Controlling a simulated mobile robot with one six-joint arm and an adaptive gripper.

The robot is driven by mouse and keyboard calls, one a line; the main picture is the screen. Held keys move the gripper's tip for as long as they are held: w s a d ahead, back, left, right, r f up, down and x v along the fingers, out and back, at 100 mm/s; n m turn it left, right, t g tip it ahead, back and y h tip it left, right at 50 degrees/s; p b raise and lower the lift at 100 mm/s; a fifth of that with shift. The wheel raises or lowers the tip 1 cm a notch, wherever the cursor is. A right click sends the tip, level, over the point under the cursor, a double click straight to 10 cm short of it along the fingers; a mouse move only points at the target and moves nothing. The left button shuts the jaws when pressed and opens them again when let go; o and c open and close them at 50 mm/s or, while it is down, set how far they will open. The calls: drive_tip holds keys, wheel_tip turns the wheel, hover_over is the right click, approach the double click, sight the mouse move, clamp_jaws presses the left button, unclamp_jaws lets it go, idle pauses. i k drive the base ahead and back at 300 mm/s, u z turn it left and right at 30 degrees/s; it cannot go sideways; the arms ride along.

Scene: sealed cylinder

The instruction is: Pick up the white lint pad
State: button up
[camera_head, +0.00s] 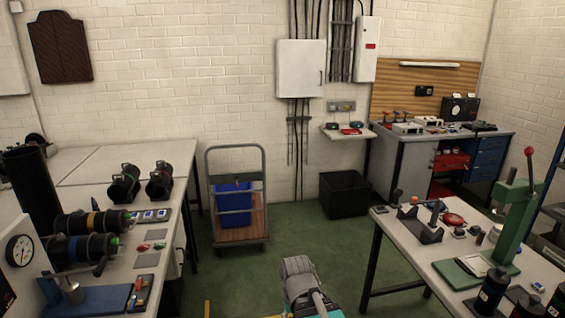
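A small white, flat square (474,265) that may be the white lint pad lies on the green base of a press on the right workbench (398,248). It is too small to be sure what it is. The grey end of my arm, perhaps my gripper (297,268), shows at the bottom middle, over the green floor. It is left of the right workbench and well apart from the white square. I cannot make out its fingers or whether it holds anything.
The green press (515,215) with a red knob stands on the right workbench, near black cylinders (490,290) and a dark grey stand (420,228). The left bench carries ringed black cylinders (85,222) and a dial gauge (19,251). A trolley (238,234) and black bin (344,195) stand behind.

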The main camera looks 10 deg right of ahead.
sight(459, 233)
drive_tip(key=z, duration=0.25)
drive_tip(key=i, duration=0.6)
drive_tip(key=z, duration=1.05)
drive_tip(key=i, duration=1)
drive_tip(key=z, duration=0.5)
drive_tip(key=k, duration=0.95)
drive_tip(key=z, duration=0.1)
drive_tip(key=i, duration=0.5)
drive_tip(key=z, duration=0.05)
